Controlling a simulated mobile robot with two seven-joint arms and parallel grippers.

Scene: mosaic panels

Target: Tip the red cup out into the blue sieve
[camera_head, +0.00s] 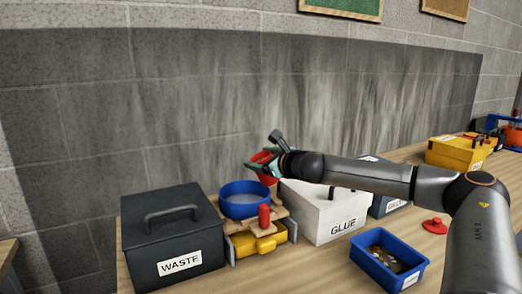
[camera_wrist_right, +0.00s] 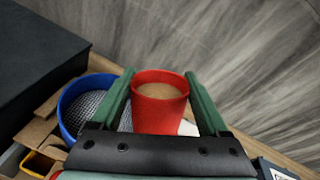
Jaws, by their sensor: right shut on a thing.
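The red cup (camera_head: 258,158) is gripped by my right gripper (camera_head: 265,166), above and slightly right of the blue sieve. In the right wrist view the cup (camera_wrist_right: 160,112) stands between the two green fingers and looks about upright, with brown contents inside. The right gripper (camera_wrist_right: 158,98) is shut on it. The blue sieve (camera_head: 243,207) sits on a wooden stand behind a yellow tray. In the right wrist view the sieve (camera_wrist_right: 66,112) lies left of the cup, its mesh partly hidden by a finger. My left gripper is not in view.
A dark WASTE box (camera_head: 172,243) stands left of the sieve, a white GLUE box (camera_head: 325,215) right of it. A small red cylinder (camera_head: 264,217) stands before the sieve. The yellow tray (camera_head: 258,244) sits below. A blue bin (camera_head: 388,262) and red lid (camera_head: 435,226) lie at right.

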